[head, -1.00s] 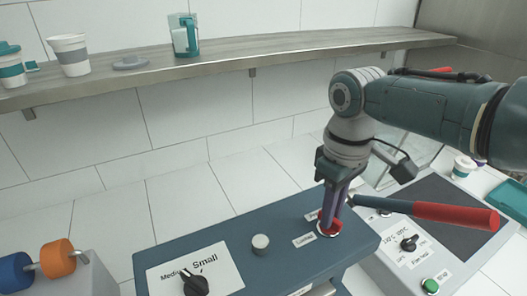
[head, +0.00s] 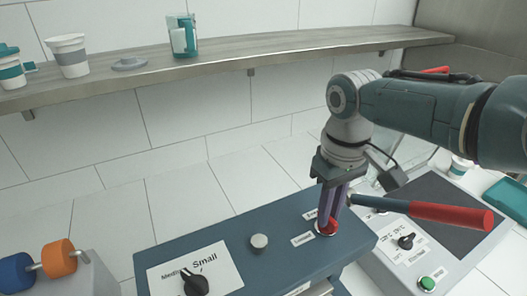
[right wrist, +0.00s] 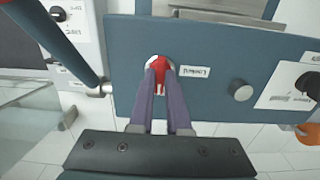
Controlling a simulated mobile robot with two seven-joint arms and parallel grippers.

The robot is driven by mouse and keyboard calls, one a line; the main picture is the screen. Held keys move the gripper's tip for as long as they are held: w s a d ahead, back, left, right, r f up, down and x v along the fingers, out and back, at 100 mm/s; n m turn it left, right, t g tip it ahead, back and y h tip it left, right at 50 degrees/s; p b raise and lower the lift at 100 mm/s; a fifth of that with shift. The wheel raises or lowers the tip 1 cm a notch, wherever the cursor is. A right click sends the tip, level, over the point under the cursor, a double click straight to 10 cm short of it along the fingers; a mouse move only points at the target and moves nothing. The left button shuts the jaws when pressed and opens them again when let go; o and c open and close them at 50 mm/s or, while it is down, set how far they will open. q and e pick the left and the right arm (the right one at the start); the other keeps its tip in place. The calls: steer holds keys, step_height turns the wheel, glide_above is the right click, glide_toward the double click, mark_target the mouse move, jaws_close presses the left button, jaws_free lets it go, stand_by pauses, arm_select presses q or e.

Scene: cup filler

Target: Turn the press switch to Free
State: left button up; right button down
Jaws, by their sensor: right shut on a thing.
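The red press switch (head: 328,230) sits on the top of the blue machine panel (head: 225,246), near its right end. One label next to it reads "Locked" (head: 303,240); a second label (head: 311,214) above it is partly hidden by my fingers. My right gripper (head: 328,220) points down from above and is shut on the red switch. In the right wrist view the switch (right wrist: 157,63) shows between the two purple fingertips (right wrist: 158,72). The switch's exact pointing direction is hard to tell. My left gripper is not in view.
A red-handled lever (head: 450,214) sticks out just right of my gripper. A grey knob (head: 259,243) and a black size dial (head: 195,284) are on the panel to the left. A control unit with a green button (head: 427,283) stands at right. A shelf (head: 300,48) runs behind.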

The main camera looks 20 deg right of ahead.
steer(key=c, duration=0.9)
jaws_free()
step_height(320, 180, up, 10)
steer(key=shift+p, duration=1)
